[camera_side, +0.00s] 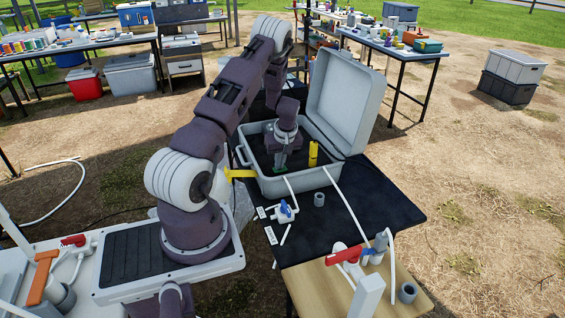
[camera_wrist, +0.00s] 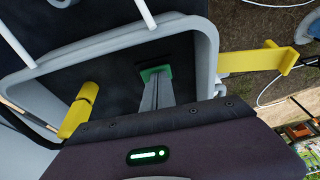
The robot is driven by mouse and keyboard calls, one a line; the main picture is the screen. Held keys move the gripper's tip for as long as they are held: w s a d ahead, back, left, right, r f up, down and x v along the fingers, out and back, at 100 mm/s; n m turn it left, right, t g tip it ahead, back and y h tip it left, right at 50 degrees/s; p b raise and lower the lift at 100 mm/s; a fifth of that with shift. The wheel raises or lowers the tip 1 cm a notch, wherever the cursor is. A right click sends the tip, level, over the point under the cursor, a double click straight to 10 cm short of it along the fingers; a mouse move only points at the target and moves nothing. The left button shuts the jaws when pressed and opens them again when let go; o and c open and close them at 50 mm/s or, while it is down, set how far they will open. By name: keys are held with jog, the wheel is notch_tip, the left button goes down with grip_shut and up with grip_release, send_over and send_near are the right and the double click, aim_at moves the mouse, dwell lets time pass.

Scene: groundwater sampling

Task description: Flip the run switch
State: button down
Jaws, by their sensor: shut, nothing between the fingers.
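An open grey case (camera_side: 277,187) stands on the black table, its lid (camera_side: 350,100) raised, with a dark panel inside. My gripper (camera_side: 281,162) points down into the case. In the wrist view my gripper (camera_wrist: 156,90) shows as two grey fingers closed together, with nothing held. A small green part (camera_wrist: 154,72), likely the run switch, is at the fingertips; it also shows in the side view (camera_side: 279,169). The fingers hide part of it, so I cannot tell its position or whether they touch it.
A yellow post (camera_side: 313,153) stands inside the case, right of my gripper. A yellow bracket (camera_side: 241,173) sticks out from the case's left side. White tubes (camera_side: 348,208) run over the front rim towards a blue-handled valve (camera_side: 285,211) and a grey cup (camera_side: 319,199).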

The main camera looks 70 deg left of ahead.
jog(key=a+v, duration=0.1)
jog(key=v, duration=1.3)
jog(key=shift+w, duration=0.25)
jog(key=shift+a+r, duration=0.1)
jog(key=x, duration=0.8)
jog(key=w+d+x, duration=0.1)
jog(key=x, duration=0.4)
jog(key=shift+f, duration=0.6)
